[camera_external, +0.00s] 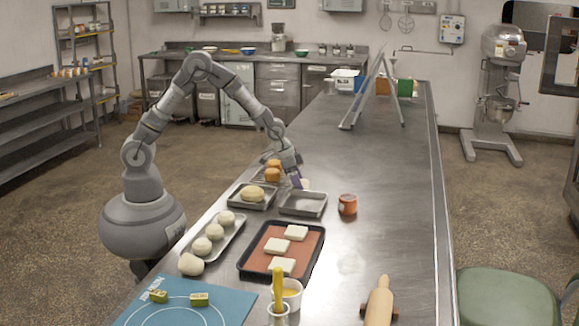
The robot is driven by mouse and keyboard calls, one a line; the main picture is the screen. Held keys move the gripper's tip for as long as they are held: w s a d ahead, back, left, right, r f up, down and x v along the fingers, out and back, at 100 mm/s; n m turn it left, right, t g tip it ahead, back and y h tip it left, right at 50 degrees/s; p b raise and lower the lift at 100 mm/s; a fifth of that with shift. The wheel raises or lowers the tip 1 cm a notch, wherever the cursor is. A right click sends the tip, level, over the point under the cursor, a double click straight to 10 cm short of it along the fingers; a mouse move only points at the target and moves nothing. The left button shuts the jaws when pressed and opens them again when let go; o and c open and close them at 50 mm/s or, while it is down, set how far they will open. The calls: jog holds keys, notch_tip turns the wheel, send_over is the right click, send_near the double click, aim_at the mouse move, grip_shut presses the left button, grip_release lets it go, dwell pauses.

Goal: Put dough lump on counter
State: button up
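Several pale dough lumps (201,245) sit in a row on a long metal tray (236,232) at the left edge of the steel counter (385,190). The nearest lump (190,264) is at the tray's near end; I cannot tell whether it rests on the tray or the counter. A larger, yellower round lump (252,194) lies in a small tray farther back. My gripper (298,182) points down low over the counter, behind an empty metal tray. A small whitish thing (305,184) shows beside its purple-looking tip. I cannot tell whether the gripper holds it.
The empty tray (303,213) is in front of my gripper, with orange-brown buns (272,175) to its left and an orange-brown pot (347,205) to its right. A dark tray with white slabs (253,266), a blue mat (236,303) and a rolling pin (379,303) lie nearer. The counter's right side is mostly clear.

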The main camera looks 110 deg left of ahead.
jog(key=p+v, duration=0.3)
jog(key=v, duration=0.9)
jog(key=shift+p, duration=0.3)
jog(key=shift+r, duration=0.15)
jog(key=d+r+t, duration=0.2)
jog(key=d+r, duration=0.2)
jog(key=r, duration=0.8)
jog(key=d+r+m+t, duration=0.1)
jog(key=d+r+t, duration=0.2)
jog(key=r, duration=1)
jog(key=w+d+r+m+t, duration=0.1)
jog(key=d+r+t, duration=0.2)
jog(key=r, duration=1)
jog(key=d, duration=0.3)
jog(key=shift+d, duration=0.4)
jog(key=shift+o, duration=0.3)
jog(key=s+d+r+t, duration=0.1)
jog(key=s+r, duration=0.1)
jog(key=r, duration=0.2)
jog(key=s+d+r+t, duration=0.1)
jog(key=s+d+r, duration=0.1)
jog(key=r, duration=0.3)
jog(key=s+d+r+m+t+h, duration=0.1)
jog(key=s+r, duration=0.3)
jog(key=r, duration=0.1)
jog(key=shift+d, duration=0.4)
jog(key=shift+f, duration=0.1)
